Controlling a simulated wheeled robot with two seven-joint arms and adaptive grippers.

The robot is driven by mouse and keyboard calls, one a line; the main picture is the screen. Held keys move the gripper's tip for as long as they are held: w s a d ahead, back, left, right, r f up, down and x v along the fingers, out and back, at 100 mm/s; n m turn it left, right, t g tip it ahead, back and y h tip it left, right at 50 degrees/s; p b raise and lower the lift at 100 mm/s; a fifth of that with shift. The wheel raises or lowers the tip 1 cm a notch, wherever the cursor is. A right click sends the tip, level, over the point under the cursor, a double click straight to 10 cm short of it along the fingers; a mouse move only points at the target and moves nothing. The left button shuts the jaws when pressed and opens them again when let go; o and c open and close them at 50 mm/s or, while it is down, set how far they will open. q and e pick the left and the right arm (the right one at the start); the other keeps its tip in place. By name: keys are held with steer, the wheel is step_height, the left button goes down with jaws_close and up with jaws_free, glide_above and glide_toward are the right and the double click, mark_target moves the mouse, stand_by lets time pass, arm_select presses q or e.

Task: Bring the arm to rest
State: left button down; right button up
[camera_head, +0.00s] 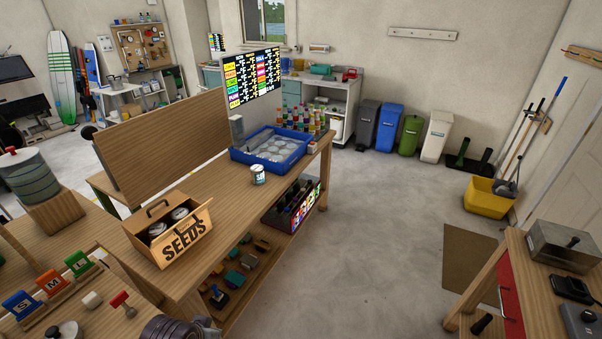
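Neither of my grippers can be made out in the head view. A dark grey ribbed shape (178,328) is cut off by the bottom edge, left of centre; I cannot tell what it is. A small white labelled can (258,175) stands upright on the counter in front of the tray.
A wooden SEEDS box (168,232) sits on the counter's near part. Blue, orange and green S, M, L blocks (51,282) are at lower left. A workbench (520,275) with a metal box stands at right. The concrete floor between (360,230) is clear.

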arm_select(q)
steer(key=s+f+g+b, duration=0.1)
steer(key=s+f, duration=0.1)
steer(key=f, duration=1.6)
steer(key=s+f+g+b, duration=0.1)
steer(key=s+f, duration=0.2)
steer(key=f, duration=1.5)
steer(key=s+a+f+b, duration=0.1)
steer(key=s+a+f, duration=0.1)
steer(key=s+f, duration=0.8)
steer(key=s+a+f+g, duration=0.1)
steer(key=s+a+f, duration=0.1)
steer(key=s+f, duration=0.7)
steer(key=shift+s+f+b, duration=0.35)
steer(key=shift+s+b, duration=0.05)
steer(key=shift+s, duration=0.75)
steer(key=shift+a, duration=0.1)
